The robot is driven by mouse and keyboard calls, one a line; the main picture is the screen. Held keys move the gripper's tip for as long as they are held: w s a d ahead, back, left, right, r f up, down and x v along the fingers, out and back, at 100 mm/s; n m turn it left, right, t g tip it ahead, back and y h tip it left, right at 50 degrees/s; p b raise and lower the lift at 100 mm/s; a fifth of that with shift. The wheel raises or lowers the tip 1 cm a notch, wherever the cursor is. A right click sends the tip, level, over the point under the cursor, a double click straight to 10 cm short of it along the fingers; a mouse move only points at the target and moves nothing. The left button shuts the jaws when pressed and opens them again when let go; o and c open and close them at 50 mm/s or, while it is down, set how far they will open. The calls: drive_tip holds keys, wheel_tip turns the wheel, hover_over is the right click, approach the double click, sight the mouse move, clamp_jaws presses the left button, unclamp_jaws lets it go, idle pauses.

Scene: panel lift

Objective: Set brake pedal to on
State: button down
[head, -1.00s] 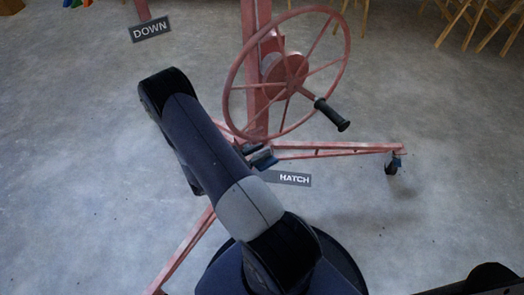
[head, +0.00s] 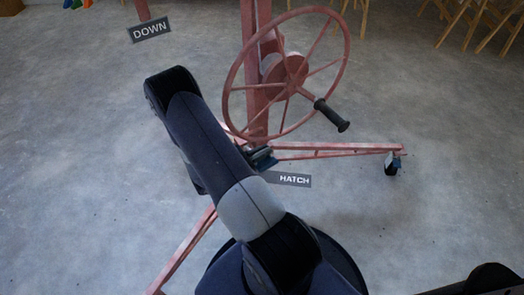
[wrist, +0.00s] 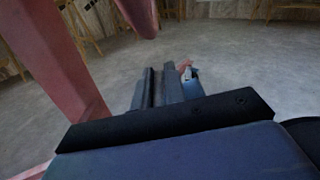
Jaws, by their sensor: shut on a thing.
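My gripper (wrist: 163,88) shows in the wrist view as two dark blue-grey fingers beyond the black wrist plate. It is shut on a dark piece between the fingers, mostly hidden, so I cannot tell for sure that it is the brake pedal. In the head view my gripper (head: 262,158) is low by the foot of the red post (head: 256,90), partly behind my arm. A blue part (wrist: 192,80) shows just right of the fingers in the wrist view.
A large red handwheel (head: 233,62) with a black handle (head: 331,115) is mounted on the post, above my gripper. Signs read HATCH (head: 288,179) and DOWN (head: 150,30). The grey floor right of the stand is clear.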

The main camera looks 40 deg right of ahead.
drive_tip(key=shift+f, duration=0.1)
drive_tip(key=s+f+m+b, duration=0.3)
drive_tip(key=f+m+b, duration=0.2)
drive_tip(key=f+b, duration=0.7)
drive_tip(key=shift+s+a+m+b, duration=0.15)
drive_tip(key=shift+a+m+b, duration=0.15)
drive_tip(key=shift+m+b, duration=0.1)
idle(0.6)
drive_tip(key=c, duration=1.5)
unclamp_jaws()
drive_tip(key=shift+a, duration=0.1)
drive_tip(key=a+p, duration=0.1)
drive_tip(key=a, duration=0.2)
drive_tip(key=w+a, duration=0.1)
drive_tip(key=a, duration=0.3)
drive_tip(key=a+p, duration=0.1)
drive_tip(key=a, duration=0.2)
drive_tip(key=shift+w+a+p, duration=0.25)
drive_tip(key=shift+w+p, duration=0.1)
drive_tip(key=shift+w, duration=0.05)
